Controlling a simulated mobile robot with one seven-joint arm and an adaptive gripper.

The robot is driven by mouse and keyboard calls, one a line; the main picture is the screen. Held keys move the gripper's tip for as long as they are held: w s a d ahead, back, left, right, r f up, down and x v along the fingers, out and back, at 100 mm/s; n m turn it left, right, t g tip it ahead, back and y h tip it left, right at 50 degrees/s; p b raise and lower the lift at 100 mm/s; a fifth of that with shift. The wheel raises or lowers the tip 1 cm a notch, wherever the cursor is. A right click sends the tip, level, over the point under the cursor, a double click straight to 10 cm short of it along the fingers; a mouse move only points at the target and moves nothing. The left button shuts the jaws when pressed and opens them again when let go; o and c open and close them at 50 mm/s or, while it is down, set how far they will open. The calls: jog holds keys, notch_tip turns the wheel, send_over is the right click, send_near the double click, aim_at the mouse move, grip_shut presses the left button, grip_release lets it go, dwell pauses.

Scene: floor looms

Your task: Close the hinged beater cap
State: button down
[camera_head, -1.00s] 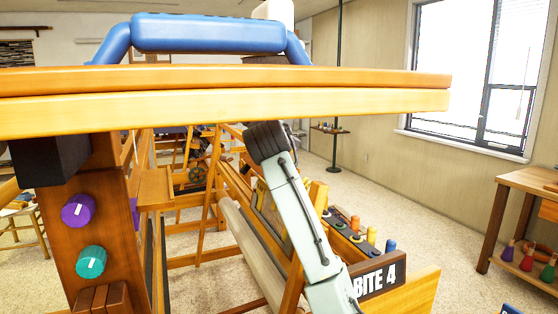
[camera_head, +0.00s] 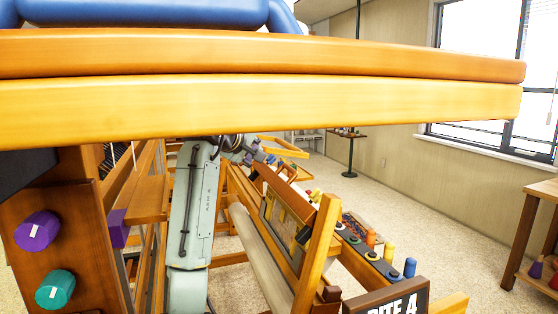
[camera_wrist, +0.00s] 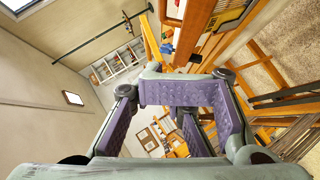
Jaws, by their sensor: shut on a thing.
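A long wooden beam runs across the top of the head view. Its darker upper strip (camera_head: 300,60) lies along a paler lower strip (camera_head: 300,102) with a thin seam between them. A blue handle (camera_head: 145,12) sits on top. This may be the beater cap, but no hinge shows, so I cannot be sure. My arm rises beyond the beam. The beam hides much of its upper end, and I cannot make out the gripper there. In the wrist view my gripper (camera_wrist: 185,105) has its purple-padded fingers folded inward. What they hold cannot be made out.
A wooden post with a purple knob (camera_head: 37,230) and a teal knob (camera_head: 54,289) stands at left. Loom frames and a row of coloured pegs (camera_head: 371,239) lie behind the sign (camera_head: 400,302). A side table (camera_head: 538,190) is at right. Carpet between is clear.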

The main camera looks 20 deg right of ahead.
jog(key=p, duration=0.4)
send_near(286, 164)
jog(key=w+a, duration=0.1)
jog(key=w, duration=0.2)
jog(key=d, duration=0.1)
jog(key=d+f+p, duration=0.1)
jog(key=shift+w+d, duration=0.1)
jog(key=shift+d, duration=0.2)
jog(key=shift+d+f, duration=0.3)
jog(key=shift+f, duration=0.05)
jog(key=shift+d, duration=0.1)
